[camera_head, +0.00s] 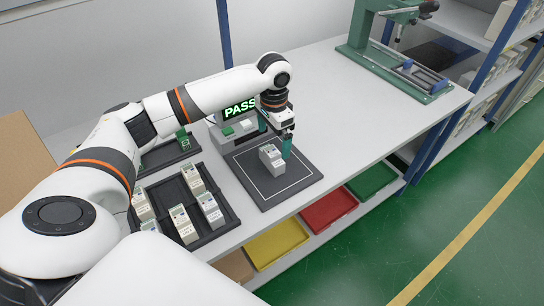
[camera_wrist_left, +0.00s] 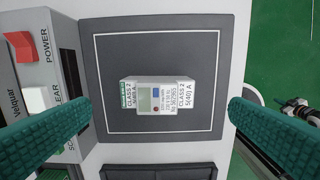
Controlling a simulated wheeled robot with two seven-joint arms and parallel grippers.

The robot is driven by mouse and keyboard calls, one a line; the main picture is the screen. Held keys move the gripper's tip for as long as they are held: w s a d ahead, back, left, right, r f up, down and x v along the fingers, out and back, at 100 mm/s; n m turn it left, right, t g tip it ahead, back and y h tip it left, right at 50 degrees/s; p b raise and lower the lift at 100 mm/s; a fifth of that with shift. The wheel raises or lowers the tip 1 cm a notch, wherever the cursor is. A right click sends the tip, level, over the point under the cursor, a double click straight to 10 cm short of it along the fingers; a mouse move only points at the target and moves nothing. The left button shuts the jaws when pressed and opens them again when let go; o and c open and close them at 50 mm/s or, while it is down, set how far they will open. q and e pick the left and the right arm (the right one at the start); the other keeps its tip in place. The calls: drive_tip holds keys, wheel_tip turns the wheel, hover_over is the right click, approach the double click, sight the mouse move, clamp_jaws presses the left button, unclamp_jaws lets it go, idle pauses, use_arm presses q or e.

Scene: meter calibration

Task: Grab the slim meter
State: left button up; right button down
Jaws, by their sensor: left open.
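A small white slim meter (camera_head: 272,160) stands on a dark grey square mat (camera_head: 298,181) with a white outline. In the left wrist view the meter (camera_wrist_left: 158,95) lies across the middle of the picture, with a small grey display and printed labels. My left gripper (camera_head: 277,143) is above the mat at the meter. In the left wrist view its two green fingers (camera_wrist_left: 160,106) are spread wide, one to each side of the meter with gaps between. Nothing is held. My right gripper is not in view.
A tester with a lit PASS display (camera_head: 240,107) stands behind the mat; its red power switch (camera_wrist_left: 25,47) shows close to the left finger. A black tray (camera_head: 222,222) holds several meters. Yellow (camera_head: 277,244), red (camera_head: 328,208) and green (camera_head: 372,180) bins sit below.

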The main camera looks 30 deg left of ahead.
sight(272, 151)
use_arm(q)
wheel_tip(272, 151, down, 3)
drive_tip(key=shift+a, duration=0.1)
wheel_tip(272, 151, down, 5)
drive_tip(key=shift+s+a+f+p, duration=0.1)
drive_tip(key=shift+a+p, duration=0.05)
drive_tip(key=shift+p, duration=0.25)
drive_tip(key=c, duration=1)
